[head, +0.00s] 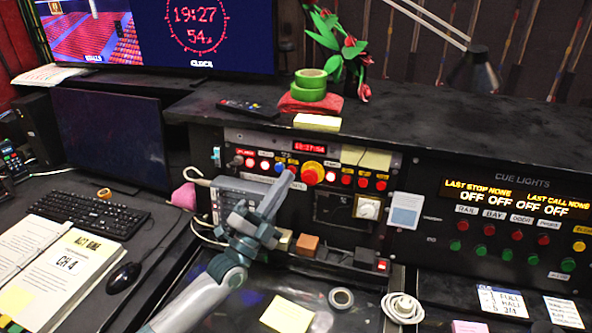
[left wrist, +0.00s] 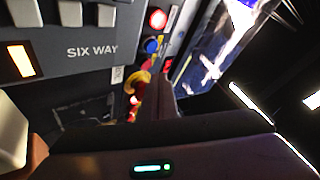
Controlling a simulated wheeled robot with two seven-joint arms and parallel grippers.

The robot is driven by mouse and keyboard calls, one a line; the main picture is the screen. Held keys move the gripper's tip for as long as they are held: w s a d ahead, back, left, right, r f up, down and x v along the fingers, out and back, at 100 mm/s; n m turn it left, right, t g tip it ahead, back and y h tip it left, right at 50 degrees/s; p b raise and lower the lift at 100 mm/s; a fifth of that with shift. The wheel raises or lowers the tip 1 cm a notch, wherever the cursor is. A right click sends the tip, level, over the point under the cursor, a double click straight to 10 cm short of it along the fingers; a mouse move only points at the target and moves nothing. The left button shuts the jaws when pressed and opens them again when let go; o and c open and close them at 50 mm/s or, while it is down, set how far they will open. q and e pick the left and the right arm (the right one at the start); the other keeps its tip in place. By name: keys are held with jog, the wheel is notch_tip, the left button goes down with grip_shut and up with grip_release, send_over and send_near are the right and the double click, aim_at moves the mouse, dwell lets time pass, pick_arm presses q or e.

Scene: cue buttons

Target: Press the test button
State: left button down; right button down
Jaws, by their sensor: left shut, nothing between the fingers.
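The button panel (head: 235,150) stands at the back of the desk, with a row of small round buttons. Their labels are too small for me to tell which is the test button. A large red button on a yellow base (head: 312,172) is in the middle. My left gripper (head: 286,177) is shut and empty, its tip in front of the panel just left of the large red button. Contact cannot be told. In the left wrist view, a lit red button (left wrist: 157,19), a blue button (left wrist: 152,46) and the yellow-based button (left wrist: 137,84) show near the dark finger (left wrist: 161,98). My right gripper is not in view.
A grey switch box (head: 238,196) sits below the panel, behind my left gripper. The cue lights panel (head: 510,220) with red and green buttons is at right. Tape rolls (head: 311,84) and a remote (head: 248,109) lie on the shelf. A keyboard (head: 91,213) and binder are at left.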

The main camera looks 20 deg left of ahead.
pick_arm(q)
jog(key=shift+w+a+f, duration=0.1)
jog(key=shift+w+a, duration=0.1)
jog(key=shift+w, duration=0.05)
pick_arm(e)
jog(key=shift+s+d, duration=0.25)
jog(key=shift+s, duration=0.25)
pick_arm(q)
jog(key=shift+s+d, duration=0.1)
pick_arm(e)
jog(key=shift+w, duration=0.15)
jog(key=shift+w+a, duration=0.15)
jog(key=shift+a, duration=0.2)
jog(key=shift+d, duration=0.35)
pick_arm(q)
jog(key=shift+w, duration=0.25)
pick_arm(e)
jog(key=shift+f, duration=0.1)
pick_arm(q)
jog(key=shift+w, duration=0.25)
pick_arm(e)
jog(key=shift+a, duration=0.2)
